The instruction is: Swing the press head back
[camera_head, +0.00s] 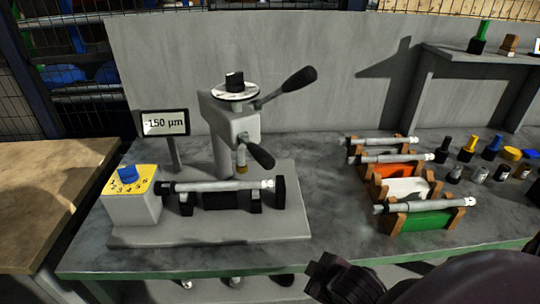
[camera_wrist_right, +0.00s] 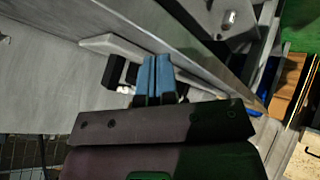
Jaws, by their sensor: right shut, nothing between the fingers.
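The grey press head (camera_head: 232,122) stands on its column at the back of the machine base. A round dial with a black knob (camera_head: 235,82) sits on top of it. A lever with a black handle (camera_head: 298,80) points up to the right, and a second black handle (camera_head: 260,155) hangs at the front. The head is above a shaft (camera_head: 220,186) lying level on its supports. My right gripper (camera_head: 330,280) is low at the front edge of the bench, well apart from the head. Its blue fingers (camera_wrist_right: 153,78) are together and empty in the right wrist view. My left gripper is out of view.
A display reading -150 µm (camera_head: 165,123) and a yellow-topped box with a blue knob (camera_head: 130,190) stand at the left. Racks with shafts (camera_head: 430,220) and small coloured parts fill the right of the bench. Bare bench lies between the machine and racks.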

